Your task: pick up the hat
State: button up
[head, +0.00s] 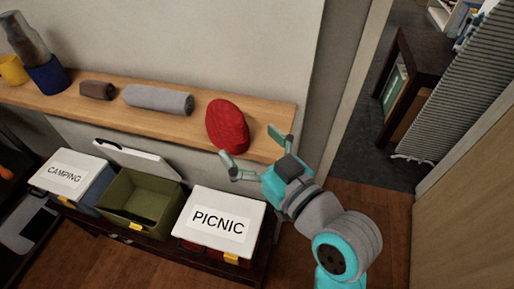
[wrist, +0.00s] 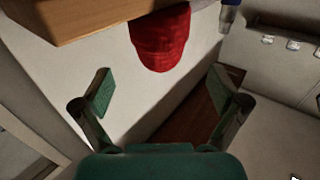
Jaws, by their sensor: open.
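The red hat (head: 227,126) lies near the right end of the wooden shelf in the head view. It also shows at the top middle of the wrist view (wrist: 161,38), beside the shelf's end. My gripper (head: 253,153) is open and empty, at the right of the hat by the shelf's front edge. In the wrist view my gripper (wrist: 161,92) has its fingers spread wide, with the hat beyond them and apart from them.
The wooden shelf (head: 262,113) also holds a grey roll (head: 158,100), a brown roll (head: 97,90) and a blue pot (head: 48,76). Below are a white-lidded PICNIC box (head: 220,221), an open green bin (head: 139,197) and a CAMPING box (head: 72,176). Bare floor lies at right.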

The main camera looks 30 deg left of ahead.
aim_at(226, 118)
jog(key=x, duration=0.8)
jog(key=shift+w+a, duration=0.15)
jog(key=shift+a, duration=0.2)
jog(key=shift+c, duration=0.2)
jog(key=c, duration=1.2)
